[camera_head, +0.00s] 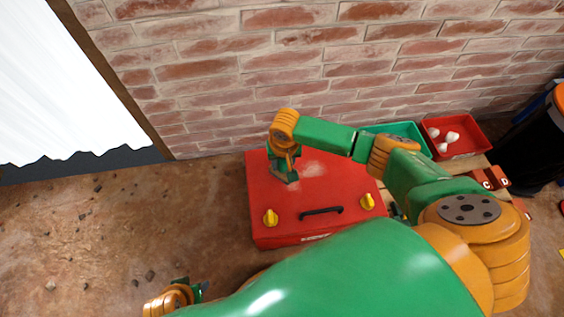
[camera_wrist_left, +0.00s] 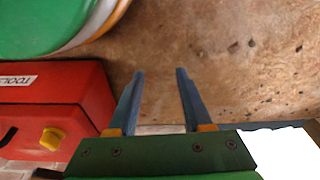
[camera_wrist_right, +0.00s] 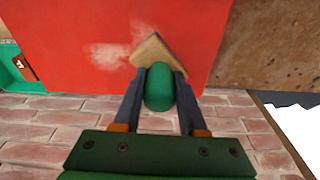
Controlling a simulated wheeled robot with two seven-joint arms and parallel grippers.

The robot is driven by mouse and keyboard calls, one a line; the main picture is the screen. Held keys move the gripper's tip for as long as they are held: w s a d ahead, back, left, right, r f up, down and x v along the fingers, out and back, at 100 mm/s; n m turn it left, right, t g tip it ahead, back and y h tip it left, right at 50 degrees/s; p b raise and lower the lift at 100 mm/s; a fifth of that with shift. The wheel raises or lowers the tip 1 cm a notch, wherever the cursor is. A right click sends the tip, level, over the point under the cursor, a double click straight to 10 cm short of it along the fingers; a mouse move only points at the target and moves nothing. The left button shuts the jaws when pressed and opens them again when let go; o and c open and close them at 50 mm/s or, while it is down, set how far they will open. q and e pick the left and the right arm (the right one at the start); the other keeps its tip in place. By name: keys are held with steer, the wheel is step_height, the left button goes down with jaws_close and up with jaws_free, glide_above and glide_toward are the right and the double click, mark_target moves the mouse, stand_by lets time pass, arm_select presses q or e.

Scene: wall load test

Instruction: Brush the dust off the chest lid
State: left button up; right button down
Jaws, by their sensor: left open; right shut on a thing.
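The red chest (camera_head: 262,218) stands on the ground by the brick wall, with a black handle (camera_head: 321,211) and yellow latches (camera_head: 271,218) on its front part. Pale dust (camera_head: 313,169) lies on its lid, and the dust shows also in the right wrist view (camera_wrist_right: 108,55). My right gripper (camera_head: 286,173) is over the lid's left part, shut on the green handle of a brush (camera_wrist_right: 159,88). The brush's tan, pointed head (camera_wrist_right: 152,55) is at the lid beside the dust; contact is hard to tell. My left gripper (camera_wrist_left: 158,85) is open and empty over the ground, beside the chest.
A green bin (camera_head: 400,129) and a red bin (camera_head: 466,135) with white lumps stand right of the chest by the wall. A black and orange container (camera_head: 535,140) stands farther right. Bare ground (camera_head: 120,220) lies left of the chest, with small stones.

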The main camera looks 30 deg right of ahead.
steer(key=shift+r+p, duration=0.7)
steer(key=shift+r, duration=0.05)
arm_select(q)
steer(key=s+a+f+p, duration=0.1)
steer(key=s+a+f, duration=0.1)
steer(key=s+f, duration=0.2)
steer(key=shift+s+f, duration=0.15)
steer(key=shift+f, duration=0.25)
arm_select(e)
steer(key=shift+r, duration=0.55)
